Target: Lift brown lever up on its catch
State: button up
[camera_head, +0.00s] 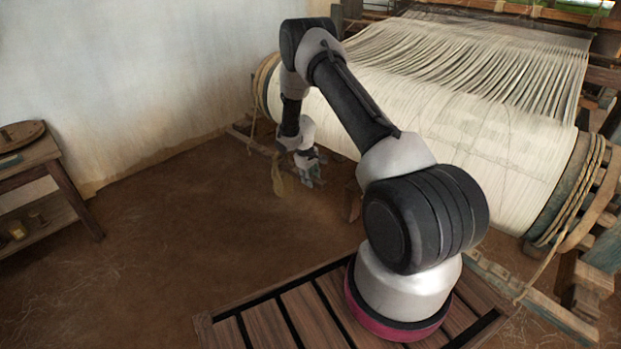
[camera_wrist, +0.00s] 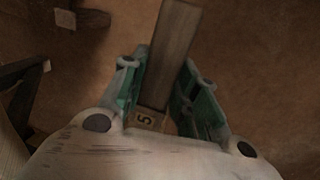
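The brown lever (camera_wrist: 172,50) is a long, square-edged wooden bar in the wrist view. It runs from the top edge down between the fingers of my gripper (camera_wrist: 168,75). The teal-lined fingers stand apart, one on each side of the lever. Whether both press on it is unclear. In the head view my gripper (camera_head: 310,172) is low beside the left end of the loom, where the lever cannot be made out. The catch cannot be made out in either view.
The loom's cloth roll (camera_head: 440,130) is just to the right of my gripper. In the wrist view a dark wooden piece with a pale tag (camera_wrist: 66,19) is at upper left. The floor (camera_head: 180,240) at left is clear.

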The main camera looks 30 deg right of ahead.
grip_shut()
jog(key=shift+g+h, duration=0.3)
jog(key=shift+g, duration=0.5)
jog(key=v, duration=0.2)
jog(key=d+v, duration=0.1)
jog(key=v, duration=0.4)
jog(key=shift+w+d+r, duration=0.1)
jog(key=shift+d+r, duration=0.1)
jog(key=shift+r, duration=0.25)
jog(key=o, duration=0.9)
grip_release()
jog(key=shift+o, duration=0.2)
jog(key=v, duration=1.1)
jog(key=shift+a+r, duration=0.2)
jog(key=shift+r, duration=0.2)
